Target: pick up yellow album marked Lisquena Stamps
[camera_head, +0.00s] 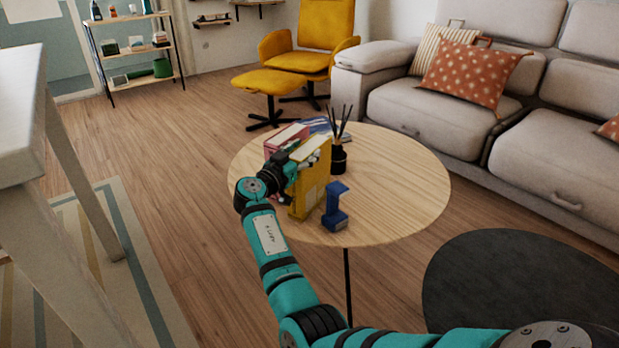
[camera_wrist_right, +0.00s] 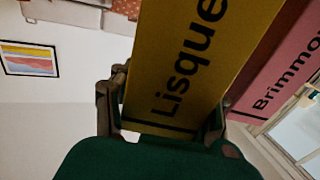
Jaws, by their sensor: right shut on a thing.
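The yellow album (camera_head: 309,183) stands upright on the round wooden table in the head view. In the right wrist view the yellow album (camera_wrist_right: 195,70) shows large black letters reading "Lisque"; the rest of the name is cut off. My right gripper (camera_head: 290,176) is at its left side in the head view. In the wrist view my right gripper (camera_wrist_right: 170,115) has a finger on each side of the album's spine and is shut on it. Whether the album is clear of the tabletop I cannot tell. My left gripper is not in view.
A pink album (camera_head: 286,138) marked "Brimmo..." stands beside the yellow one, also in the wrist view (camera_wrist_right: 285,75). A black reed diffuser (camera_head: 338,158) and a blue object (camera_head: 335,207) are close by. The round table (camera_head: 400,190) is clear on its right side.

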